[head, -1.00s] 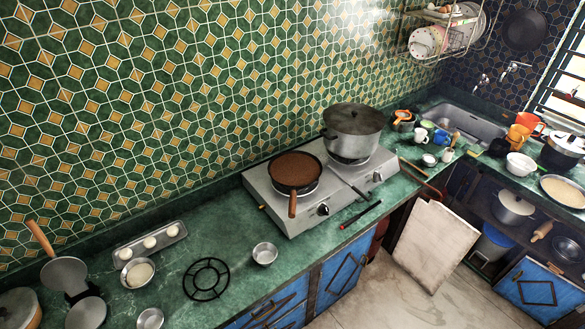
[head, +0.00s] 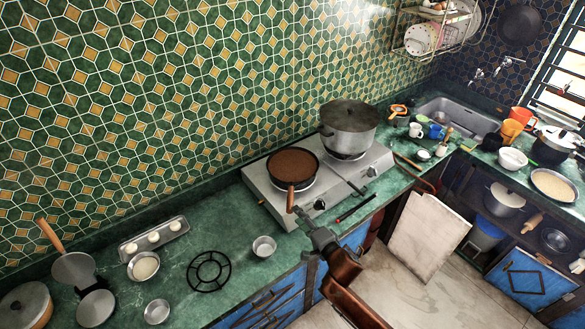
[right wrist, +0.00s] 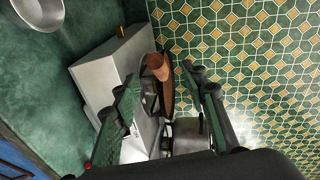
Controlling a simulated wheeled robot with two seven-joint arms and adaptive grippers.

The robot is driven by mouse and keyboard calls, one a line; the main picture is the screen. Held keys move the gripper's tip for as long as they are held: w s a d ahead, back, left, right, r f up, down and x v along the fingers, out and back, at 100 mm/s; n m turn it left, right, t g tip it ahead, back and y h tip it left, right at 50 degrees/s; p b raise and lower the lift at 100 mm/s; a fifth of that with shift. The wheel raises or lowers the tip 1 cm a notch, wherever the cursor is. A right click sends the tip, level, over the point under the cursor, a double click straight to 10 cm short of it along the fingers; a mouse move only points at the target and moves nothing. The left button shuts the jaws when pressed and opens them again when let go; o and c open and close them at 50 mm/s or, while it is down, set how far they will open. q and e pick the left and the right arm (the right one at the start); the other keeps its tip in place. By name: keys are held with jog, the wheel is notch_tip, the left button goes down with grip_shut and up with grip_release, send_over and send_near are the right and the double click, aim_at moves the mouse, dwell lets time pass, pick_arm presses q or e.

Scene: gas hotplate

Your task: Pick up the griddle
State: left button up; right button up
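The griddle (head: 293,163) is a dark round pan with a brown surface, sitting on the left burner of the gas hotplate (head: 258,183). Its wooden handle (head: 291,199) points to the front edge of the counter. My right gripper (head: 303,217) is just in front of the handle's end. In the right wrist view, my right gripper (right wrist: 161,80) is open, its two fingers well apart. The wooden handle (right wrist: 158,67) shows end-on between and beyond the fingertips, with the griddle edge-on behind it. I cannot tell whether the fingers touch it. My left gripper is not in view.
A large lidded pot (head: 349,127) stands on the right burner, close to the griddle. A small metal bowl (head: 264,246) and a black trivet (head: 209,271) lie left of my right gripper. A black-and-red stick (head: 355,208) lies at the hotplate's front right.

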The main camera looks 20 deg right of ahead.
aim_at(289, 205)
jog(key=shift+x, duration=3.75)
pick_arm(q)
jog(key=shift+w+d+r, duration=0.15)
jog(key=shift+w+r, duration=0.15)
pick_arm(e)
jog(key=shift+s+a+f, duration=0.1)
jog(key=shift+f, duration=0.05)
jog(key=shift+c, duration=0.3)
jog(key=shift+c, duration=0.8)
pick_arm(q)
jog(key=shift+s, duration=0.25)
pick_arm(e)
grip_shut()
jog(key=shift+r, duration=0.25)
